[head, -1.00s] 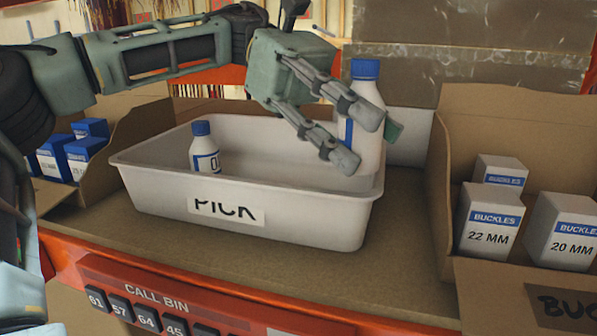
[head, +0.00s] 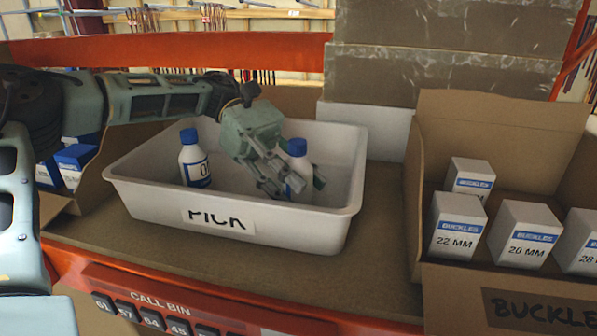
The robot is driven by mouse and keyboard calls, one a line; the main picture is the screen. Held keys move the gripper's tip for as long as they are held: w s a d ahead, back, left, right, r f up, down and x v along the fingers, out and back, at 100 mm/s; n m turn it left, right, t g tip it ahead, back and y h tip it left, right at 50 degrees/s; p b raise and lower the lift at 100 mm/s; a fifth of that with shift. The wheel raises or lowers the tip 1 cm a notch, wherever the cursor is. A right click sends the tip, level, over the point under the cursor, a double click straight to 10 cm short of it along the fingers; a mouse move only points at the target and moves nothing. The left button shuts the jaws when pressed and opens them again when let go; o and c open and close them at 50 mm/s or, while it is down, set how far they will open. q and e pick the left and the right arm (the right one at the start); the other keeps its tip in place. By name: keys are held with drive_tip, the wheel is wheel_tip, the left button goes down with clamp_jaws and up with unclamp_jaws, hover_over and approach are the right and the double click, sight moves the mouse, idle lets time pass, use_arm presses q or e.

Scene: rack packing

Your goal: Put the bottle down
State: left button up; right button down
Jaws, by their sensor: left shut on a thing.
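A white bottle with a blue cap (head: 298,160) is inside the right half of the white bin labelled PICK (head: 150,203). My left gripper (head: 290,185) is shut on this bottle, its fingers around the bottle's body. The bottle is upright or nearly so. Its base is hidden behind the bin's front wall, so I cannot tell whether it touches the bin floor. A second blue-capped white bottle (head: 194,160) stands in the left part of the bin, apart from the held one. My right gripper is not in view.
An open carton of buckle boxes (head: 457,226) stands right of the bin. Another carton with blue and white boxes (head: 75,165) is at the left. Bare shelf (head: 385,240) lies between bin and right carton.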

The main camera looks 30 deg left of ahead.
use_arm(q)
drive_tip(key=shift+d+f, duration=0.1)
drive_tip(key=shift+f, duration=0.05)
drive_tip(key=o, duration=1.2)
drive_tip(key=shift+r, duration=0.2)
drive_tip(key=b+v, duration=0.3)
drive_tip(key=v, duration=0.5)
drive_tip(key=shift+w+a, duration=0.1)
drive_tip(key=shift+a, duration=0.3)
drive_tip(key=a+r+p, duration=0.1)
drive_tip(key=p, duration=0.3)
drive_tip(key=shift+w+a+r, duration=0.3)
drive_tip(key=shift+a+r, duration=0.05)
drive_tip(key=shift+a+p, duration=0.4)
drive_tip(key=shift+p, duration=0.1)
drive_tip(key=shift+w+a+f, duration=0.1)
drive_tip(key=shift+a, duration=0.05)
